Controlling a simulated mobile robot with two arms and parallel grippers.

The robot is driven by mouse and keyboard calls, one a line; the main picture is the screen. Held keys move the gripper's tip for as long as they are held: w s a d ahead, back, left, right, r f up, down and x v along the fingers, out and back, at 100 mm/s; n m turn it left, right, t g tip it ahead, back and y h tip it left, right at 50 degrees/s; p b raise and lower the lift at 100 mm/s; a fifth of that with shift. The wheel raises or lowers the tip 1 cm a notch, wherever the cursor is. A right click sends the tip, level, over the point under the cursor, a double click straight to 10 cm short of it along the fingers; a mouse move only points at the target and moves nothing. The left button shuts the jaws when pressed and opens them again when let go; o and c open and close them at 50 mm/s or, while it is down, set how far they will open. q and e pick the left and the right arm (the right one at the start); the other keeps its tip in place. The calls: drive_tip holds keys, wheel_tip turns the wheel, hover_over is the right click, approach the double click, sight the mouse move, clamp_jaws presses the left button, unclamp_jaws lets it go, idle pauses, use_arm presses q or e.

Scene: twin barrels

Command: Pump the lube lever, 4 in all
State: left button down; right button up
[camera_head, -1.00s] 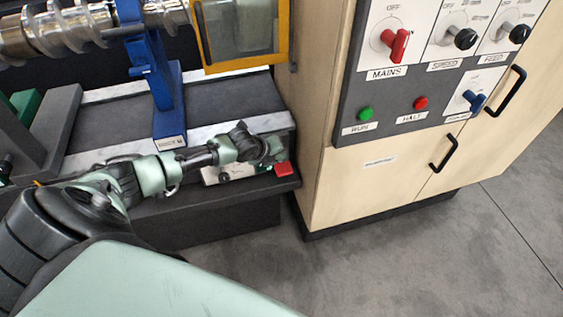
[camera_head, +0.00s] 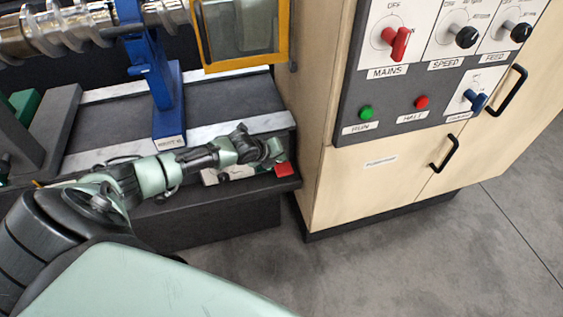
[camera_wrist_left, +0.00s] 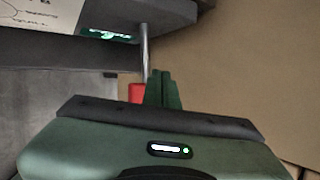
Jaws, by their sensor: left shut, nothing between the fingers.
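The lube lever shows as a red grip (camera_head: 284,169) at the front right corner of the machine bed, close to the cabinet. In the left wrist view its red end (camera_wrist_left: 136,93) is beside my fingers, partly hidden behind my gripper body. A thin metal rod (camera_wrist_left: 145,48) runs up from there to the bed's edge. My left gripper (camera_wrist_left: 162,88) is shut and empty, its fingers just right of the red end; I cannot tell if they touch it. In the head view my left gripper (camera_head: 273,152) is just above and left of the red grip. My right gripper is not in view.
The wooden control cabinet (camera_head: 345,190) stands close on the right, with knobs, buttons and black handles. A blue upright (camera_head: 168,100) stands on the bed behind my arm. A yellow-framed guard (camera_head: 283,35) is above. The floor (camera_head: 400,260) in front is clear.

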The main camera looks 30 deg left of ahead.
use_arm(q)
drive_tip(key=shift+s+d+f+b, duration=0.1)
drive_tip(key=shift+f+b, duration=0.3)
drive_tip(key=shift+f, duration=0.25)
drive_tip(key=shift+s+d+f+b, duration=0.1)
drive_tip(key=shift+f+b, duration=0.25)
drive_tip(key=shift+f, duration=0.3)
idle(1.1)
drive_tip(key=shift+r, duration=0.2)
drive_tip(key=shift+w+a+r+p, duration=0.1)
drive_tip(key=shift+r+p, duration=0.6)
drive_tip(key=shift+r, duration=0.2)
drive_tip(key=shift+w+a+r+p, duration=0.1)
drive_tip(key=shift+r+p, duration=0.6)
drive_tip(key=shift+r, duration=0.2)
drive_tip(key=r+p, duration=0.2)
drive_tip(key=r, duration=0.1)
drive_tip(key=r+p, duration=0.1)
drive_tip(key=r, duration=0.1)
drive_tip(key=shift+w+a+p, duration=0.3)
drive_tip(key=shift+f, duration=0.1)
